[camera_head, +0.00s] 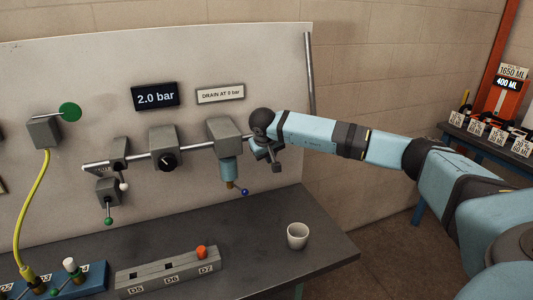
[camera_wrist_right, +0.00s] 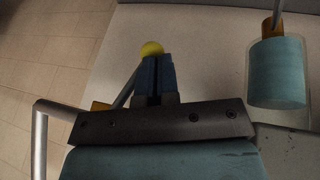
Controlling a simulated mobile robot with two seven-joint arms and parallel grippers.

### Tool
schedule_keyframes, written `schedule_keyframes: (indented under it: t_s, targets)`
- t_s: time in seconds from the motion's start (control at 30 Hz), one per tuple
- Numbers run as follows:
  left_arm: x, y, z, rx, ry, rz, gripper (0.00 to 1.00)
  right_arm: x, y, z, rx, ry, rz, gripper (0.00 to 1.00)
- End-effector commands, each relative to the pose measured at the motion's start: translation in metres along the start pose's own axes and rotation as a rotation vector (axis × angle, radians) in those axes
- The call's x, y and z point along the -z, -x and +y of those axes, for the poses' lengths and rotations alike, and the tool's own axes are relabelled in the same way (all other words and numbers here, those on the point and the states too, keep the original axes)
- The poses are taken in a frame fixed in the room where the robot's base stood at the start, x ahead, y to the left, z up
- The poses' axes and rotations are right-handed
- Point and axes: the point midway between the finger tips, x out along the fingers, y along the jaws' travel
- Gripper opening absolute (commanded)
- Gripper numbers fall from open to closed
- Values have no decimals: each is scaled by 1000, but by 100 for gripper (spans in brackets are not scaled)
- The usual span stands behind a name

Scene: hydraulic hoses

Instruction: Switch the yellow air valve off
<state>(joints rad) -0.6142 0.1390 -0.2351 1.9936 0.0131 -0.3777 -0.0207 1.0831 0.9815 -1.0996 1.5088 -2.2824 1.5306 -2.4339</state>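The yellow valve knob (camera_wrist_right: 152,48) shows in the right wrist view, right at the tips of my right gripper's fingers (camera_wrist_right: 155,72). Its thin grey lever slants down to the left behind the fingers to a brass-coloured part (camera_wrist_right: 101,106). The fingers are close together with a narrow dark line between them, and they look shut. I cannot tell whether they touch the knob. In the head view my right gripper (camera_head: 272,160) is at the right end of the pipe, right of the grey regulator block, and hides the yellow valve. My left gripper is not in view.
A teal filter bowl (camera_head: 229,170) with a blue drain knob (camera_head: 244,192) hangs left of my right gripper; it also shows in the wrist view (camera_wrist_right: 277,75). A vertical pipe (camera_head: 310,75) stands right. A white cup (camera_head: 297,236) is on the bench below.

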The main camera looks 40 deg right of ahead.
Motion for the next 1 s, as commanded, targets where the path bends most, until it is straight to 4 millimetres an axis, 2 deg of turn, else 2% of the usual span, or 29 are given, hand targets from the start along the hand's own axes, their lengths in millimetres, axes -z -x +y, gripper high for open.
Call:
schedule_keyframes:
  t_s: [0.43, 1.0]
  targets:
    - [12, 8, 0, 0, 0, 0, 43, -6, -14, 12, -253, 97, -4, 0]
    - [14, 9, 0, 0, 0, 0, 43, -8, -18, 15, -305, 116, -5, 0]
